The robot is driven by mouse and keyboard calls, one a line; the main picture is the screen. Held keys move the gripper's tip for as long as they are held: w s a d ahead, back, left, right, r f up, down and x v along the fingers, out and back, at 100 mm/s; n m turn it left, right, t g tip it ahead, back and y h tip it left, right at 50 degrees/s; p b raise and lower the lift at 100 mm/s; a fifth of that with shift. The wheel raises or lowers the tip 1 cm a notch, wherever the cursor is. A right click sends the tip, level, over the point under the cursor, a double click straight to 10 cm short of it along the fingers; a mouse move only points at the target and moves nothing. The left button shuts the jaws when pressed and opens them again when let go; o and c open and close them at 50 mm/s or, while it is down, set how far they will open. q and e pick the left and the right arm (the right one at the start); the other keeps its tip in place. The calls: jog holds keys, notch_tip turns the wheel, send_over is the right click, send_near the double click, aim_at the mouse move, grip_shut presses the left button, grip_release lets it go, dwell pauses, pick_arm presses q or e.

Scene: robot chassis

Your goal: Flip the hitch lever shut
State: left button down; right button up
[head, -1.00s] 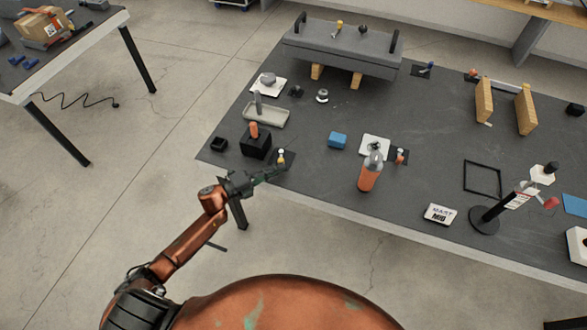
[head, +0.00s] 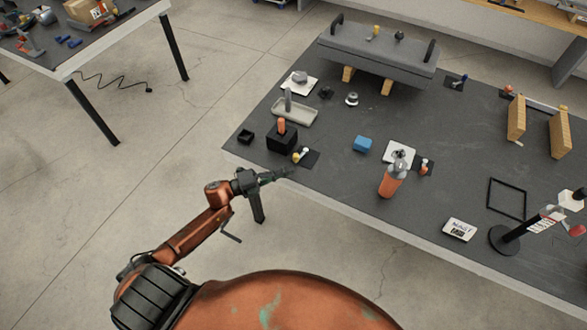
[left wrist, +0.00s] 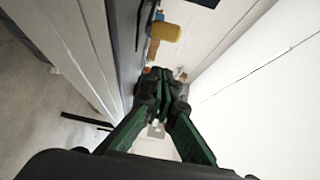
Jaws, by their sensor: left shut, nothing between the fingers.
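Several small levers stand on the dark table; I cannot tell for sure which is the hitch lever. The nearest is a small yellow-and-white lever (head: 301,154) on a black plate (head: 311,160) near the table's front left edge. It leans left. My left gripper (head: 289,173) is shut and empty, its tips just in front of that plate at the table edge. I cannot tell whether they touch anything. In the left wrist view the green fingers (left wrist: 164,78) are together, with a yellow piece (left wrist: 165,32) beyond them that I cannot identify. My right gripper is out of view.
A black box with an orange knob (head: 281,136) stands just behind the lever. A grey tray (head: 296,116) is farther back. A blue block (head: 362,144), an orange bottle (head: 391,180) and another small lever (head: 424,167) are to the right. Open floor lies left.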

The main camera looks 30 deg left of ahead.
pick_arm(q)
jog(key=s+a, duration=0.1)
jog(key=a, duration=0.2)
jog(key=s+a, duration=0.1)
jog(key=a, duration=0.1)
jog(key=shift+s+a+f, duration=0.1)
jog(key=shift+s+a, duration=0.2)
jog(key=shift+s, duration=0.1)
